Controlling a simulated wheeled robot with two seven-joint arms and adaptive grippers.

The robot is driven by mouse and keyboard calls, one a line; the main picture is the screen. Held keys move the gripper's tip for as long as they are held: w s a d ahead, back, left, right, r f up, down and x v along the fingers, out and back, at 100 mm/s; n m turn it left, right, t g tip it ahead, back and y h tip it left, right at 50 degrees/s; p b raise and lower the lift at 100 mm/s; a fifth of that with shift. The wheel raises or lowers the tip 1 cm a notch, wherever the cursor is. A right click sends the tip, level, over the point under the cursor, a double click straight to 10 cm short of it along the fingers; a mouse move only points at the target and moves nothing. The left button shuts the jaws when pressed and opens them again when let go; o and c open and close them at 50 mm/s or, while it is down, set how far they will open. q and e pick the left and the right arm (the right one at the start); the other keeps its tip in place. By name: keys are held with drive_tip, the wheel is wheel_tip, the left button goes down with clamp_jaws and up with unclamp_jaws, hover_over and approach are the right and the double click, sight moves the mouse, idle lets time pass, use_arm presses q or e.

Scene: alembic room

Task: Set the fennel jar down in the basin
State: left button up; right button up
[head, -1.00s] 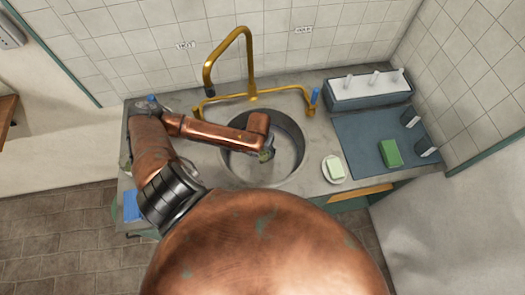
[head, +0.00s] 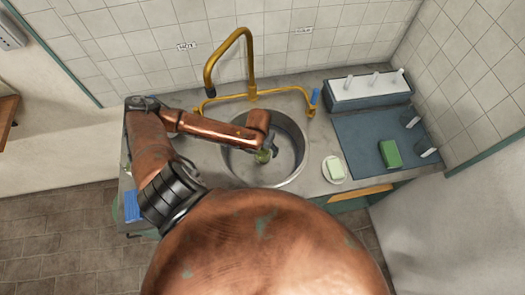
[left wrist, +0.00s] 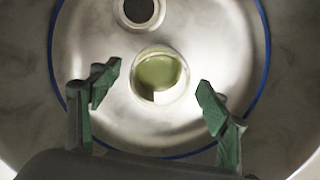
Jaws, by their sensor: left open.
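The fennel jar (left wrist: 158,76), round with green contents and a pale patch, stands on the basin floor in the left wrist view. In the head view the jar (head: 263,157) shows partly under my left gripper (head: 269,149). In the left wrist view my left gripper (left wrist: 152,100) is open, one dark green finger on each side of the jar with clear gaps, so it does not touch it. The round metal basin (head: 292,168) is set in the counter. My right gripper is not in view.
The drain (left wrist: 138,10) is just beyond the jar. A brass tap (head: 252,72) arches behind the basin. A soap dish (head: 327,178) stands to its right. A green sponge (head: 390,153) lies on a blue mat (head: 360,132). A caddy (head: 367,96) stands at the back right.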

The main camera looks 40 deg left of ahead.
use_arm(q)
wheel_tip(320, 180, up, 9)
drive_tip(key=s+p, duration=0.1)
drive_tip(key=shift+d, duration=0.2)
